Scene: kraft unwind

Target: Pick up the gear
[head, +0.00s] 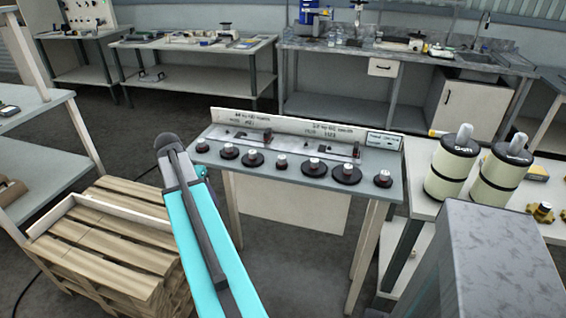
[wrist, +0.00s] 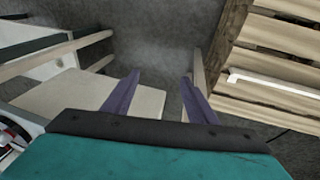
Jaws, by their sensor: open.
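Several dark round gear-like parts with pale hubs stand in a row along the front of a grey bench (head: 270,178) in the head view. A larger one (head: 315,172) is right of the middle, and a smaller one (head: 202,146) is at the left end. I cannot tell which one is the gear. In the wrist view my gripper (wrist: 160,88) has its two purple fingers spread, with nothing between them. It points down past the bench's side, over the floor. In the head view my teal arm reaches the bench's left end and mostly hides the gripper.
A wooden pallet stack (head: 110,245) stands left of the bench and also shows in the wrist view (wrist: 280,50). Two cream cylinders, one left (head: 451,170) and one right (head: 499,175), stand on a white table at the right. A low backboard (head: 300,128) rises behind the gears.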

